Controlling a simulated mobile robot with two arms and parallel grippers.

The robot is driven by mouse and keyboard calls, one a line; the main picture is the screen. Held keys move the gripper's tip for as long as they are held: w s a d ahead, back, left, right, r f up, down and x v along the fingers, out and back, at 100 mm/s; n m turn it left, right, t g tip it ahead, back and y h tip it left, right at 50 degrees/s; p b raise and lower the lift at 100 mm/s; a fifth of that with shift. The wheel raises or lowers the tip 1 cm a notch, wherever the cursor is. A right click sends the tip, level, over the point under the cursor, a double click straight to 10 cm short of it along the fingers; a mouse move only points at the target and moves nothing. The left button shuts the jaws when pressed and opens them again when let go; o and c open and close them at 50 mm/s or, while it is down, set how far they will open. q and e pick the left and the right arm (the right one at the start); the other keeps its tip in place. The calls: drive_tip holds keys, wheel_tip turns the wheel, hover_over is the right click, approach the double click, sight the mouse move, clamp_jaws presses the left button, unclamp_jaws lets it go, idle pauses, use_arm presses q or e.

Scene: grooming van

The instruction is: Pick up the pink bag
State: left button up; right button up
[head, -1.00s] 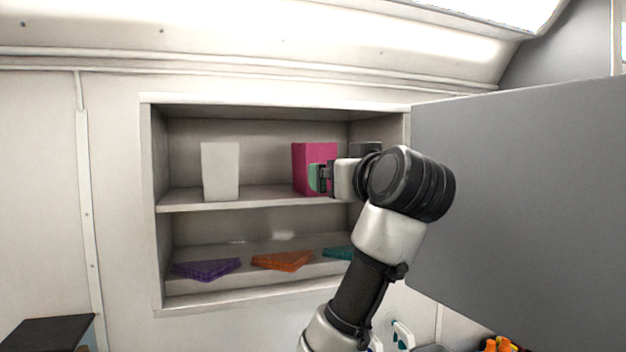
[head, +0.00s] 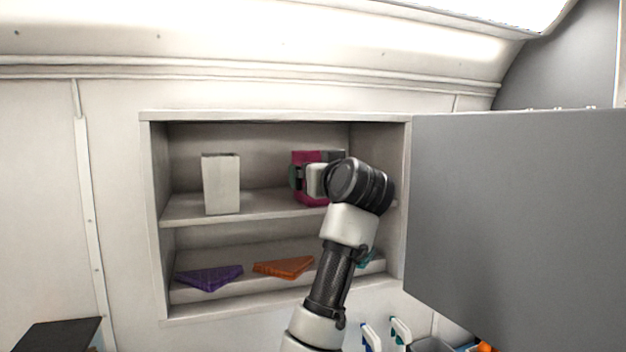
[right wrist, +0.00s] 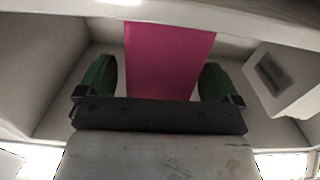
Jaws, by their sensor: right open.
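The pink bag (head: 303,157) stands upright on the upper shelf of the open wall cabinet, right of its middle. In the head view my right gripper and arm cover much of it. In the right wrist view the pink bag (right wrist: 168,60) stands between the two green fingertips of my right gripper (right wrist: 159,82). The gripper is open, with a finger on each side of the bag and a visible gap on both sides. My left gripper is not in view.
A white bag (head: 221,185) stands on the same shelf at left. Purple (head: 209,278), orange (head: 284,267) and teal (head: 365,261) folded cloths lie below. The grey cabinet door (head: 520,220) stands open at right.

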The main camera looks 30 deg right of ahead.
drive_tip(key=c, duration=1)
drive_tip(key=shift+r, duration=0.2)
